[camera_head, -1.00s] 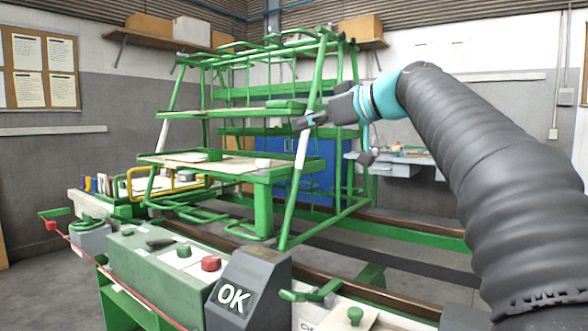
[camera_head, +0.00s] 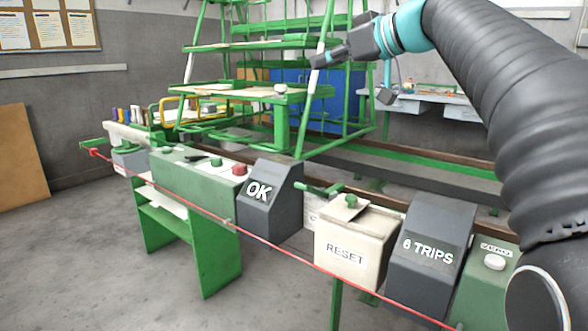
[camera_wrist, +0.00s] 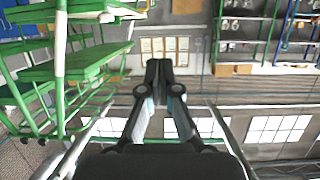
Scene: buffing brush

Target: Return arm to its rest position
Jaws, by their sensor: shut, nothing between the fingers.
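My gripper (camera_head: 322,59) is at the upper middle of the head view, at the end of my raised dark arm with its teal joint. It points left, in front of the green rack (camera_head: 285,92). In the wrist view my gripper (camera_wrist: 159,66) has its fingertips together and nothing between them. The wrist view looks upside down at the room, with the green rack (camera_wrist: 85,68) at the left. I cannot tell from the head view how far the fingers are from the rack's slanted post.
A row of boxes stands along the front: the "OK" box (camera_head: 268,205), the "RESET" box (camera_head: 350,245) and the "6 TRIPS" box (camera_head: 430,255). A red cord (camera_head: 262,240) runs before them. A blue panel (camera_head: 330,100) is behind the rack. The floor (camera_head: 90,260) at the lower left is clear.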

